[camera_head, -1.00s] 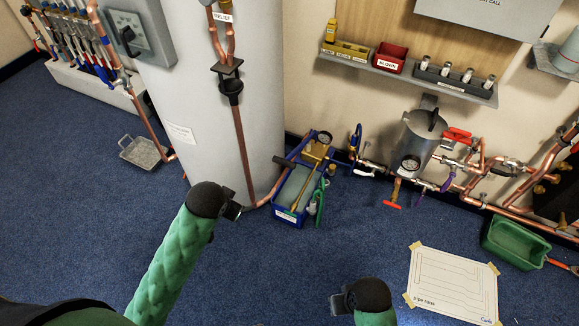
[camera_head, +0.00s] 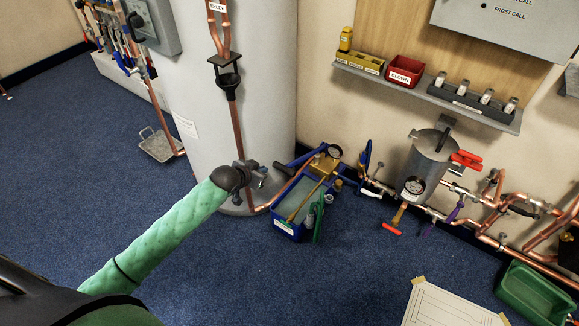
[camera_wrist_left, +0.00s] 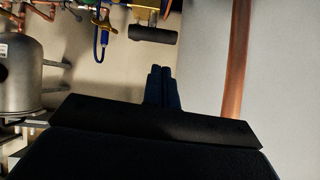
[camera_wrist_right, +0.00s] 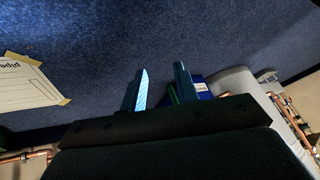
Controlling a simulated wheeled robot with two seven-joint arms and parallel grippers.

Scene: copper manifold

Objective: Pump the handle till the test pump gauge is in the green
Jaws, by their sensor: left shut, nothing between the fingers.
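The test pump is a blue tank (camera_head: 288,228) with a brass body on the floor beside the white cylinder. Its round gauge (camera_head: 334,152) is on top; the dial is too small to read. The dark handle grip (camera_head: 283,168) points left, and it also shows in the left wrist view (camera_wrist_left: 152,34). My left gripper (camera_head: 262,174) is close to the handle's left end, its fingers (camera_wrist_left: 163,88) shut together and empty, apart from the grip in the wrist view. My right gripper (camera_wrist_right: 161,88) is open and empty above the floor, outside the head view.
The white cylinder (camera_head: 262,80) stands just behind my left gripper, with a copper pipe (camera_head: 238,130) down its front. A grey pot (camera_head: 425,165) and copper pipework are right of the pump. A paper sheet (camera_head: 450,308) and green tray (camera_head: 535,295) lie at right.

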